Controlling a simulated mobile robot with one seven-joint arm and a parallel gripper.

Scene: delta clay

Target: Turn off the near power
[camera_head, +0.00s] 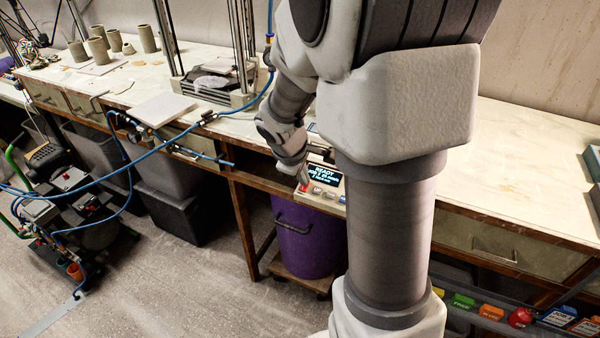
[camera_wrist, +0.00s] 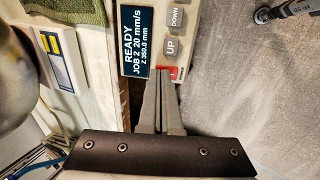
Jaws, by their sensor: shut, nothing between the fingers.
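A control panel (camera_head: 329,196) is on the front edge of the bench, with a lit screen reading READY; it also shows in the wrist view (camera_wrist: 187,52). There its screen (camera_wrist: 137,42) reads "READY, JOB 2, 20 mm/s, Z 250.0 mm". Grey UP (camera_wrist: 171,47) and DOWN (camera_wrist: 176,18) buttons sit beside the screen. A red switch (camera_wrist: 171,70) is at the panel's near end, its small label unreadable. My gripper (camera_wrist: 164,72) is shut and empty, its fingertips at the red switch and partly covering it. I cannot tell whether they touch.
A purple bin (camera_head: 308,240) stands under the bench below the panel. Blue hoses (camera_head: 165,148) run along the bench front at left. A white box with a blue and yellow face (camera_wrist: 62,45) lies left of the panel. Open floor (camera_wrist: 250,80) lies right of it.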

